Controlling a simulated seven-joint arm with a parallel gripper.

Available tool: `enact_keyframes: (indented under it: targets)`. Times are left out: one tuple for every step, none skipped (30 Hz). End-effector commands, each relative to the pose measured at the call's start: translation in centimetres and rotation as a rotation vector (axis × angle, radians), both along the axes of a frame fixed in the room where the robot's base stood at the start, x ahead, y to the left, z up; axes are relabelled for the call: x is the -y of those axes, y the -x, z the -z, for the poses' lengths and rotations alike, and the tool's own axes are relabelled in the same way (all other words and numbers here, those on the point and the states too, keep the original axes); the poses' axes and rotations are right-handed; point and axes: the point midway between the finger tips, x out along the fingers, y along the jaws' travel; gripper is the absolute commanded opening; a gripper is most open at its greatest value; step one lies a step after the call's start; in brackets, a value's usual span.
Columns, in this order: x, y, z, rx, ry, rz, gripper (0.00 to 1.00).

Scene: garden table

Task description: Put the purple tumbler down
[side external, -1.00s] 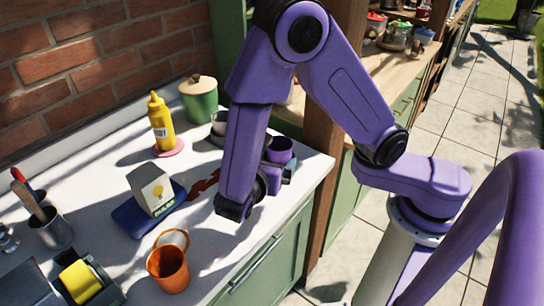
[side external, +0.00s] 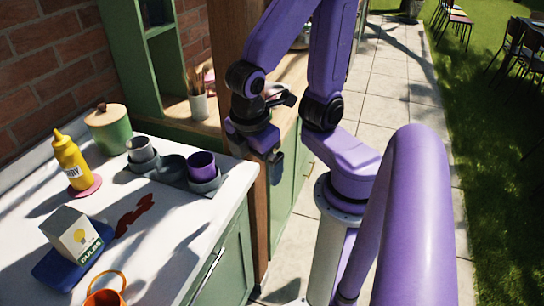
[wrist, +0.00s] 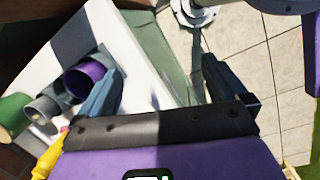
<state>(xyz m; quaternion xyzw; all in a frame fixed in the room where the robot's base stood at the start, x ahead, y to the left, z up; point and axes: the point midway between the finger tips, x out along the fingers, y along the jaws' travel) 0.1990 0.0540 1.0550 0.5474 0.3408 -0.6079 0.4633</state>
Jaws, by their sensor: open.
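The purple tumbler (side external: 201,164) stands upright in the right-hand well of a dark grey holder (side external: 210,187) on the white counter. The holder's middle well looks empty, and a grey cup (side external: 140,150) stands in the left one. My gripper (side external: 275,150) is open and empty, apart from the tumbler, to its right and past the counter's edge. In the wrist view the purple tumbler (wrist: 84,79) shows left of my open fingers (wrist: 158,58), partly behind the left one, with nothing between them.
A carton (side external: 70,234) on a blue tray, a yellow mustard bottle (side external: 72,163), a green canister (side external: 108,132) and an orange cup (side external: 105,297) are on the counter. A wooden post (side external: 240,50) stands near my gripper. Paving lies beyond the counter edge.

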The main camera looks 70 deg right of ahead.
Motion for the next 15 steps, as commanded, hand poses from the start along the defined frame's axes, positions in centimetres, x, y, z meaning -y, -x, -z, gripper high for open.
enact_keyframes:
  targets:
    - [0.2, 0.9, -0.5, 0.003, -0.062, 0.033, 0.99]
    - [0.2, 1.4, -0.7, 0.002, -0.093, 0.049, 0.99]
    - [0.2, 2.0, -1.0, 0.000, -0.128, 0.068, 0.99]
    - [0.2, 2.3, -1.2, -0.001, -0.153, 0.080, 0.99]
    - [0.2, 2.7, -1.3, -0.002, -0.172, 0.089, 0.99]
    - [0.2, 3.0, -1.5, -0.004, -0.192, 0.101, 0.99]
    - [0.2, 3.2, -1.6, -0.005, -0.203, 0.107, 0.99]
    - [0.2, 3.3, -1.6, -0.005, -0.212, 0.113, 0.99]
    - [0.1, 3.5, -1.7, -0.006, -0.220, 0.116, 0.99]
    - [0.1, 3.5, -1.7, -0.007, -0.223, 0.118, 0.99]
    - [0.1, 3.6, -1.7, -0.007, -0.226, 0.118, 0.99]
    - [0.1, 3.6, -1.7, -0.007, -0.226, 0.119, 0.99]
    - [0.1, 3.6, -1.7, -0.007, -0.225, 0.118, 0.99]
    - [0.1, 3.5, -1.7, -0.007, -0.225, 0.118, 0.99]
    - [0.1, 3.5, -1.7, -0.007, -0.223, 0.118, 0.99]
